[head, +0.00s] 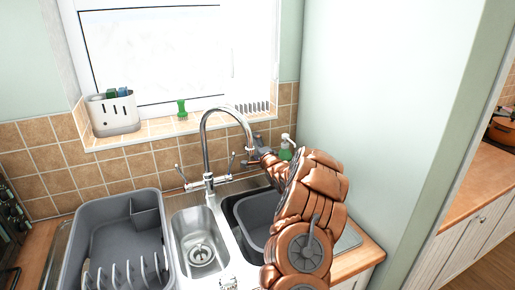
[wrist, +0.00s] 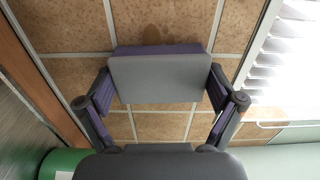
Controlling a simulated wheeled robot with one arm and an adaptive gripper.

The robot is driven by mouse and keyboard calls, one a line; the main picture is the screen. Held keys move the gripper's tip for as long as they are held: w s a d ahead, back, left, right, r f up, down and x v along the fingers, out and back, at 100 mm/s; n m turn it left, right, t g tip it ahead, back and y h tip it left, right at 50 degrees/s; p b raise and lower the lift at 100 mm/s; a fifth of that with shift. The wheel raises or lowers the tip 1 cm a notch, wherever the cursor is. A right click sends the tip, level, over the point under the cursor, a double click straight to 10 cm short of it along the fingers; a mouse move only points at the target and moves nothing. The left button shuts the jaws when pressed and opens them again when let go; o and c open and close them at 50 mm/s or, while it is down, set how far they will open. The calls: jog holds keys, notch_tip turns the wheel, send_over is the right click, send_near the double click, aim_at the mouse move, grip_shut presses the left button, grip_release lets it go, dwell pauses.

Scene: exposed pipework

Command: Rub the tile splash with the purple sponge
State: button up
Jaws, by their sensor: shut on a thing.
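The purple sponge (wrist: 160,79) is between the two fingers of my gripper (wrist: 160,90) in the wrist view. It shows a grey face towards the camera and a purple edge beyond. In the head view my gripper (head: 251,157) is by the tile splash (head: 160,155), right of the tap. The sponge is not clearly seen there.
The tall tap (head: 207,150) stands just left of my gripper. A green soap bottle (head: 286,150) is close on the right and shows in the wrist view (wrist: 62,163). A grey dish rack (head: 85,205) is left of the sink (head: 200,245).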

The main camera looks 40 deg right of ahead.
aim_at(264, 142)
jog(key=shift+w+a+b, duration=0.2)
jog(key=shift+a+b, duration=0.25)
jog(key=shift+a, duration=0.4)
jog(key=shift+w+a+b, duration=0.25)
jog(key=shift+a+b, duration=0.25)
jog(key=shift+a, duration=0.3)
jog(key=shift+w+a+b, duration=0.2)
jog(key=shift+a+b, duration=0.25)
jog(key=shift+a, duration=0.4)
jog(key=shift+w+a+b, duration=0.25)
jog(key=shift+a+b, duration=0.15)
jog(key=shift+a, duration=0.35)
jog(key=shift+a+r, duration=0.15)
jog(key=shift+r, duration=0.15)
jog(key=shift+s+d+r+p, duration=0.1)
jog(key=shift+s+d+p, duration=0.35)
jog(key=shift+d, duration=0.65)
jog(key=shift+s+d+r+p, duration=0.1)
jog(key=shift+d+p, duration=0.6)
jog(key=shift+d, duration=0.4)
jog(key=shift+s+d+p, duration=0.3)
jog(key=shift+d+p, duration=0.25)
jog(key=shift+d, duration=0.55)
jog(key=d+p, duration=0.1)
jog(key=d, duration=0.1)
jog(key=s+d+p, duration=0.1)
jog(key=d+p, duration=0.1)
jog(key=shift+f, duration=0.1)
